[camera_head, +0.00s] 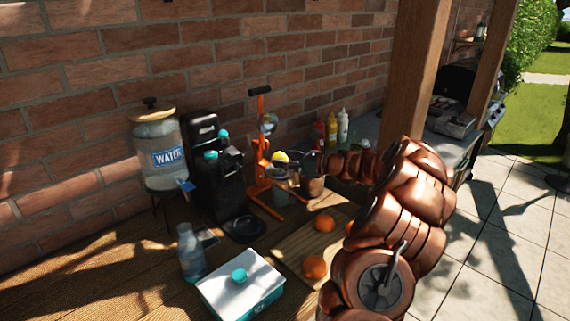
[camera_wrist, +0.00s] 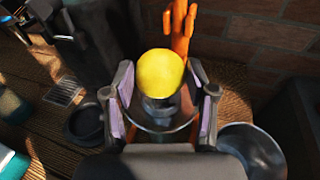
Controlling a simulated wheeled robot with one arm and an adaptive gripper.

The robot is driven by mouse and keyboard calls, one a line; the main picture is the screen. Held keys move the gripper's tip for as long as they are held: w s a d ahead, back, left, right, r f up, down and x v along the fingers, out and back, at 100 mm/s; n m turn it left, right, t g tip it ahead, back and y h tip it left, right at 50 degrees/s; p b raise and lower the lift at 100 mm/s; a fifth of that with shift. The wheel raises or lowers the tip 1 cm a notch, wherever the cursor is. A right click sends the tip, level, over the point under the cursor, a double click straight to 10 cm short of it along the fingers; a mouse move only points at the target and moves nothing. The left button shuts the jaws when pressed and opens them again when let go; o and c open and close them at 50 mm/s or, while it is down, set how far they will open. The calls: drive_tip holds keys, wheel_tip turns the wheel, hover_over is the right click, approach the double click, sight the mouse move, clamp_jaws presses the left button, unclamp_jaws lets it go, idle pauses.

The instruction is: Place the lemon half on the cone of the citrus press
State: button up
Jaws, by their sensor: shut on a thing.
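The lemon half (camera_wrist: 160,72) shows as a bright yellow round between the fingers of my gripper (camera_wrist: 160,105) in the wrist view. My gripper is shut on it. In the head view the lemon half (camera_head: 280,157) is at the orange citrus press (camera_head: 262,150), over its lower part. The press frame (camera_wrist: 183,30) stands behind the lemon in the wrist view. A clear bowl-like part with a grey centre lies under the lemon. I cannot tell whether the lemon touches the cone, which is mostly hidden.
A black coffee machine (camera_head: 215,165) and a water dispenser (camera_head: 160,145) stand left of the press. A metal cup (camera_wrist: 250,152) is close at right in the wrist view. Oranges (camera_head: 315,267) lie on a cutting board (camera_head: 290,250) in front, beside a teal ice box (camera_head: 240,290).

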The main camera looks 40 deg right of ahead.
drive_tip(key=shift+f, duration=1.05)
drive_tip(key=shift+f, duration=0.25)
drive_tip(key=o, duration=1.2)
drive_tip(key=shift+c, duration=0.2)
drive_tip(key=shift+r, duration=0.15)
